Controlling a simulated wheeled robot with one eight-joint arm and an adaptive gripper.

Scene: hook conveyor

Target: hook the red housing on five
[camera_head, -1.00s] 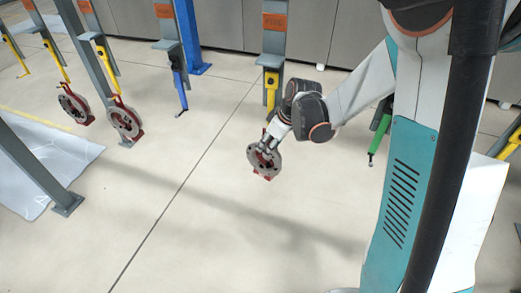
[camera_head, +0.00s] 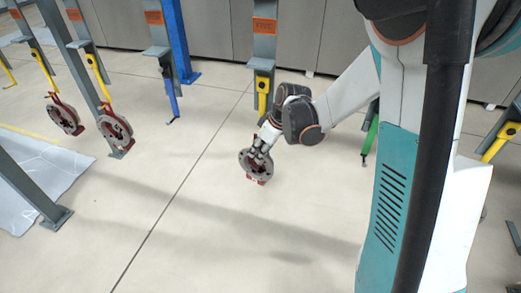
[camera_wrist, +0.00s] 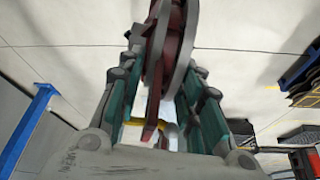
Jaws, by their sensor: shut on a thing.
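The red housing (camera_head: 250,168), with a grey round disc face, is held by my gripper (camera_head: 262,150) above the floor in the head view. In the wrist view the red housing (camera_wrist: 162,65) is pinched between the teal finger pads. A yellow hook (camera_head: 263,92) hangs from a grey post with an orange label (camera_head: 264,25), which looks like "FIVE" but is blurred. The hook's lower end is hidden behind my wrist, so I cannot tell whether it touches the housing. Something yellow (camera_wrist: 133,122) shows beyond the fingers in the wrist view.
Two other red housings (camera_head: 64,116) (camera_head: 115,130) hang on yellow hooks at left. A blue hook (camera_head: 170,95) and a green hook (camera_head: 370,138) hang empty. Another yellow hook (camera_head: 500,138) is at right. A grey post (camera_head: 32,190) stands front left. Open floor lies below the gripper.

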